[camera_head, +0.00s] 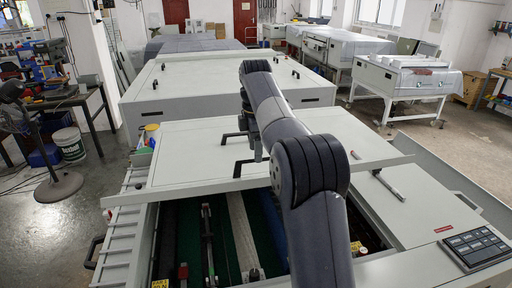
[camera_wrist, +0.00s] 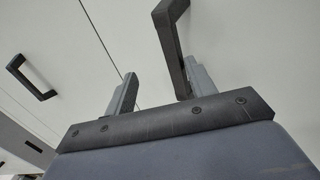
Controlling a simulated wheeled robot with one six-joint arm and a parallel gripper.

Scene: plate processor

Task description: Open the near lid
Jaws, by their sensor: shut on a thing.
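The near lid (camera_head: 190,178) is a flat light-grey panel across the middle of the head view. Its front edge spans the machine's open bay, with rails and rollers visible below; how far it is raised is hard to tell. Its black handle (camera_head: 241,168) shows left of my arm. In the wrist view the dark bar handle (camera_wrist: 172,45) passes beside the right finger of my gripper (camera_wrist: 160,75). My gripper is shut on that handle, though the contact is partly hidden.
A large closed grey cover (camera_head: 220,85) stands farther back. A control keypad (camera_head: 475,246) is at front right. A fan (camera_head: 50,150) stands on the floor at left.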

